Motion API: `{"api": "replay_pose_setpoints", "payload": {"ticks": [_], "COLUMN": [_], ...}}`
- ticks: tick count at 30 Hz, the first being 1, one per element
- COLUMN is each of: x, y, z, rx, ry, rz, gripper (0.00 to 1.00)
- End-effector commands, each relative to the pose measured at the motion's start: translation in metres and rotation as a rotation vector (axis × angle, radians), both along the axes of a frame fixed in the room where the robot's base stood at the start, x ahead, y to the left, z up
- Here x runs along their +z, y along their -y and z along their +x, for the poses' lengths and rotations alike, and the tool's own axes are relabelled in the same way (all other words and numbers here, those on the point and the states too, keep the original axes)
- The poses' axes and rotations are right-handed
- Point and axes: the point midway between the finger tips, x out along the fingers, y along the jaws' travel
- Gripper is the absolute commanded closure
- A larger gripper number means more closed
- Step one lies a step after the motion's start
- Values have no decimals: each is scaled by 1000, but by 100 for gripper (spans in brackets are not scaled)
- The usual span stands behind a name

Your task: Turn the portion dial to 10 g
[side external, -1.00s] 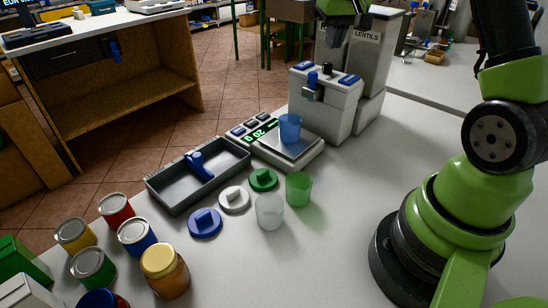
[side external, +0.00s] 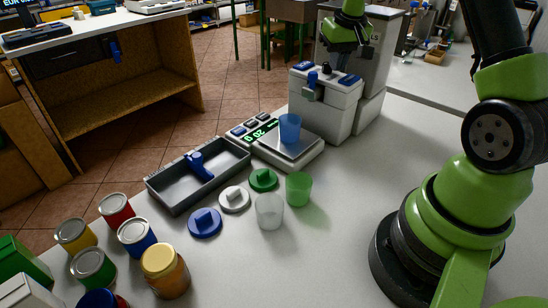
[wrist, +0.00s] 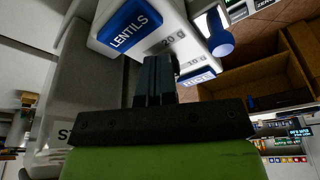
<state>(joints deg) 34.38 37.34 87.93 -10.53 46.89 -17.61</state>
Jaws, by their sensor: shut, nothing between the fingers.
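The portion dial is a small black knob (side external: 327,68) on top of the white dispenser (side external: 338,108). In the side view it stands between blue labels. In the wrist view the dispenser top (wrist: 176,42) shows "20 G" and "10 G" marks and a blue "LENTILS" label (wrist: 130,25). My fingers (wrist: 153,80) hide most of the dial there, so I cannot tell its setting. My gripper (side external: 343,48) is shut and empty, above and slightly right of the dial in the side view. I cannot tell whether it touches the dial.
A blue lever (side external: 312,85) is on the dispenser's front. A blue cup (side external: 290,128) stands on the scale (side external: 300,155). A grey tray (side external: 172,205), lids, cups and several jars lie towards the front left. A grey bin (side external: 385,50) stands behind the dispenser.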

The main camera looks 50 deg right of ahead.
Motion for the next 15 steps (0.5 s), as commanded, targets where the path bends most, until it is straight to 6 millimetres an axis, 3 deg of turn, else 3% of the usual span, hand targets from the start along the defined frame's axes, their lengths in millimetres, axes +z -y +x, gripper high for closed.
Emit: {"api": "replay_pose_setpoints", "payload": {"ticks": [15], "x": [-9], "y": [0], "z": [1], "rx": [5], "ry": [-5], "rz": [1], "gripper": [100]}}
